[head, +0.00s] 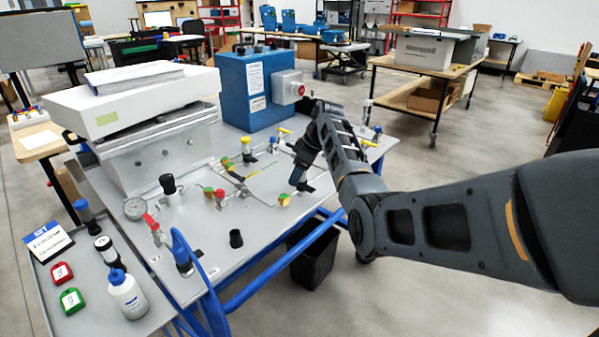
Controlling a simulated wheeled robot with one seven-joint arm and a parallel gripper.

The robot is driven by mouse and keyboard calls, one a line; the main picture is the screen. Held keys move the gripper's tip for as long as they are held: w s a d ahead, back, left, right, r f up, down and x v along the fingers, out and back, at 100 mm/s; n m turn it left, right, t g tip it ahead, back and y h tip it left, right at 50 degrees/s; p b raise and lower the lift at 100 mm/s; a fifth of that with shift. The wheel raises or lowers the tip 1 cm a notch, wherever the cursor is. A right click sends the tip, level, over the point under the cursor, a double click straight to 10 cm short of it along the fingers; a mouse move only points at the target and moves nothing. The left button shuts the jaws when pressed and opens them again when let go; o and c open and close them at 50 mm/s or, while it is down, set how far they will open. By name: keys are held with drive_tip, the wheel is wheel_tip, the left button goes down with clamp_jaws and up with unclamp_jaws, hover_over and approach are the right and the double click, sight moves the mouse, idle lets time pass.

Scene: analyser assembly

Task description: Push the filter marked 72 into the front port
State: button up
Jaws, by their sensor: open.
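My gripper (302,160) is at the far right part of the metal assembly table, at the end of my arm. Its jaws are open, but small and partly hidden by the arm. A dark cylinder with a blue part (298,176) stands right below or between them; I cannot tell whether they touch it. No number 72 is readable on any part. I cannot tell which opening is the front port.
Thin pipes, valves and a gauge (135,208) cover the table (205,262). A blue box (256,85) stands behind. The side tray (95,315) holds a white bottle (127,293) and red and green boxes.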

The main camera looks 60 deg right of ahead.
drive_tip(key=shift+r, duration=0.1)
drive_tip(key=v, duration=0.7)
drive_tip(key=shift+s+r, duration=0.2)
drive_tip(key=shift+r, duration=0.05)
